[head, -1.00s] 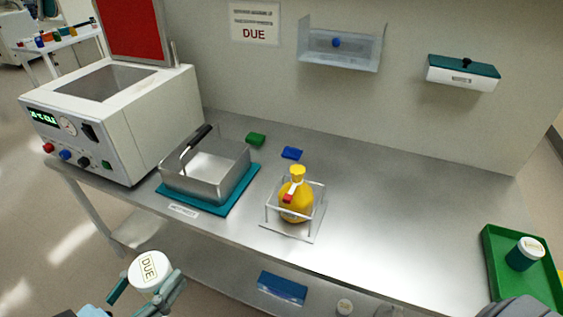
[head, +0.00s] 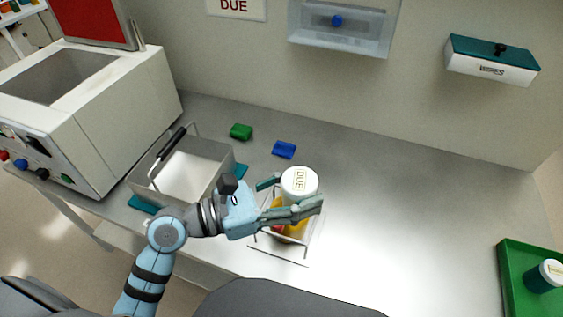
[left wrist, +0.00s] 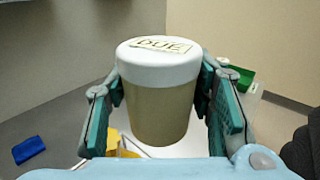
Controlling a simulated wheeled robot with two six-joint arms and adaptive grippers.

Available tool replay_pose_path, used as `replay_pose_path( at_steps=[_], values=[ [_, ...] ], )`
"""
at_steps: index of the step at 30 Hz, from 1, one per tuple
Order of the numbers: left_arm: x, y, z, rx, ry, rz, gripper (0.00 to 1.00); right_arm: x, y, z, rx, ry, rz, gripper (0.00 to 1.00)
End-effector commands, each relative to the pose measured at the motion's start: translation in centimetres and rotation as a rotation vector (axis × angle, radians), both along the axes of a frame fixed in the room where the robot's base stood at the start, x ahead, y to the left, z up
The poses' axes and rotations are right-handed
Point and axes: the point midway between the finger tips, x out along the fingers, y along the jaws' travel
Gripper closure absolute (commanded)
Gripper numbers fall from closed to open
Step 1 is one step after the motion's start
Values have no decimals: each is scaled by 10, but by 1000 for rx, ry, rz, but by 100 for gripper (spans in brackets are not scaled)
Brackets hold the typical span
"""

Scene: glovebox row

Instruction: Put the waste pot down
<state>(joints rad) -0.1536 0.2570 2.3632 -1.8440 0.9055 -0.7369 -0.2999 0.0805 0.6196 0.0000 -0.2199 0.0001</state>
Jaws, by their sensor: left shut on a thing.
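The waste pot (head: 299,181) has a white lid marked DUE. In the left wrist view the pot (left wrist: 158,105) shows a beige body between the two teal fingers of my left gripper (left wrist: 160,100). Its base seems clear of the bench (head: 400,220), though the exact height is hard to tell. My right gripper is not in view.
A metal basin (head: 213,158) stands at left, with green (head: 241,131) and blue (head: 284,149) blocks behind. A green tray (head: 512,276) holds another pot (head: 544,276).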

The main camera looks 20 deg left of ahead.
Motion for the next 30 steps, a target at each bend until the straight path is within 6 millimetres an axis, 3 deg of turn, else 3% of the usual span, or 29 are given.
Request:
replay_pose_path(
  at_steps=[1, 6, 11, 14, 18, 22, 30],
  values=[
    [8, 0, 24, -1, -4, 5, 95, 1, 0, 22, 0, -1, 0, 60],
    [63, 12, 69, 0, -3, 80, 95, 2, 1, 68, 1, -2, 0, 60],
    [127, 44, 86, 2, 2, 269, 95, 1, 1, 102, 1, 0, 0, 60],
    [162, 74, 77, 5, 6, 434, 95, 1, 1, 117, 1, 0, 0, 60],
    [193, 116, 38, 9, 7, 661, 95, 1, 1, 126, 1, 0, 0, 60],
    [200, 148, -8, 12, 9, 822, 95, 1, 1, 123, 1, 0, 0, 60],
    [201, 173, -26, 8, 4, 933, 95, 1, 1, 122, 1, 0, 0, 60]
  ],
)
